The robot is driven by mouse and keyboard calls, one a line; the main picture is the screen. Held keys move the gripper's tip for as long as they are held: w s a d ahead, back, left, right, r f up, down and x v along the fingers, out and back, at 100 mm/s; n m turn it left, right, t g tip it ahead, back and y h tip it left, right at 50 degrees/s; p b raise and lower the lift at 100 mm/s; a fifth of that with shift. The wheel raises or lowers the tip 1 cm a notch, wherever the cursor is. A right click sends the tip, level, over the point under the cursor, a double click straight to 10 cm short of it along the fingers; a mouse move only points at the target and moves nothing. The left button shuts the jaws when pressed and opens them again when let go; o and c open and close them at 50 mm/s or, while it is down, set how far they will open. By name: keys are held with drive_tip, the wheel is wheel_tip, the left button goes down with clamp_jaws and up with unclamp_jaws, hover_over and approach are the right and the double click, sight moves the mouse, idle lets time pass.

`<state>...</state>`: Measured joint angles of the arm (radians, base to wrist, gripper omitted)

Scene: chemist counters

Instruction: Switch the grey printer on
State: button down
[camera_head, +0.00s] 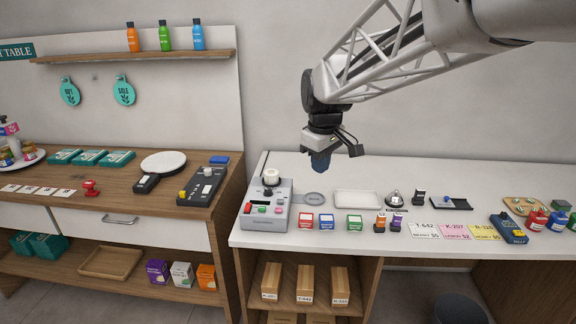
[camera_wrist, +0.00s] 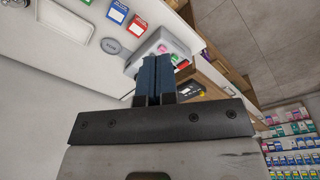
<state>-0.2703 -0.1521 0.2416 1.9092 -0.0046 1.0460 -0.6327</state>
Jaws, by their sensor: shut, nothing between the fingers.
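The grey printer (camera_head: 266,207) stands at the left end of the white counter. It has a white roll on top, and green, pink and red buttons on its front panel. My gripper (camera_head: 321,163) is in the air above the counter, behind and to the right of the printer, pointing down. Its blue fingers are together with nothing between them. In the wrist view, the shut fingers (camera_wrist: 154,78) cover part of the grey printer (camera_wrist: 147,52), whose green and pink buttons show beside them. I cannot tell from these views whether the printer is on.
A round grey disc (camera_head: 315,198) lies just right of the printer. Red, blue and green boxes (camera_head: 327,222) stand along the front. A white tray (camera_head: 357,199) and a bell (camera_head: 395,198) are farther right. A wooden counter (camera_head: 120,190) with a black device (camera_head: 203,187) is at left.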

drive_tip(key=w+a+f+n, duration=0.4)
drive_tip(key=w+a, duration=0.6)
drive_tip(key=a, duration=0.1)
drive_tip(key=n+g, duration=0.1)
drive_tip(key=n, duration=0.3)
hover_over(248, 206)
drive_tip(key=w, duration=0.2)
drive_tip(key=f, duration=0.4)
drive_tip(key=shift+s+f, duration=0.2)
drive_tip(key=shift+f, duration=0.2)
drive_tip(key=shift+f, duration=0.1)
wheel_tip(248, 206, down, 14)
drive_tip(key=shift+r, duration=0.1)
drive_tip(key=shift+f+g, duration=0.25)
drive_tip(key=shift+g, duration=0.05)
drive_tip(key=shift+s+r, duration=0.35)
drive_tip(key=shift+s, duration=0.3)
